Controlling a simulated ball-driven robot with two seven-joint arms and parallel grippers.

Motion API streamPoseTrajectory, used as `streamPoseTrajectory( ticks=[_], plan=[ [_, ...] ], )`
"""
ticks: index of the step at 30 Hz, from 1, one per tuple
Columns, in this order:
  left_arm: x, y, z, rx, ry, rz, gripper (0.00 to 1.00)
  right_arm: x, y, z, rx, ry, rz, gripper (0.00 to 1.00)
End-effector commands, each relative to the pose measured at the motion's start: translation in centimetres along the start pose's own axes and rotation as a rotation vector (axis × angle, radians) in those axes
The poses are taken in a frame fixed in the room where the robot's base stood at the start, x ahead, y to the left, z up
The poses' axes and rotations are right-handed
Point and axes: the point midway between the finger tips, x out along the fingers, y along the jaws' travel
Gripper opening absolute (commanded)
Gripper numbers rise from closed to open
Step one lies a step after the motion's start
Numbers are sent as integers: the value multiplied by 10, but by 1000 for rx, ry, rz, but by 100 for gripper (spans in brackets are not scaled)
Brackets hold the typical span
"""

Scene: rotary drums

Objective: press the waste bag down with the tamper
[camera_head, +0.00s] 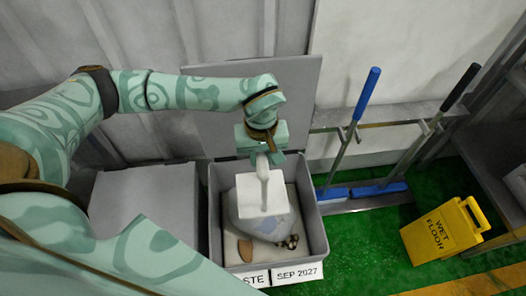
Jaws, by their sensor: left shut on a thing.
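My left gripper (263,155) points down and is shut on the upper end of the handle of a white tamper (247,193). The tamper has a short post on a flat square plate. The plate is over a pale grey-blue waste bag (268,228) inside an open grey bin (320,238). The plate hides much of the bag; I cannot tell whether they touch. My right gripper is not in view.
The bin's raised lid (215,105) stands behind it. A closed grey bin (140,205) is to its left. To the right are a blue-handled broom (366,95), a black-handled broom (458,88) and a yellow wet-floor sign (440,232) on the green floor.

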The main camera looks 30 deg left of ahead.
Motion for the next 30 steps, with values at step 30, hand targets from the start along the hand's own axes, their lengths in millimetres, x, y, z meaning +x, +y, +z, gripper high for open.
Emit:
streamPoseTrajectory(
  ticks=[30],
  plan=[
    [21, 0, 0, 1, 0, -1, 5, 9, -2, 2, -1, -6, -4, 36]
  ],
)
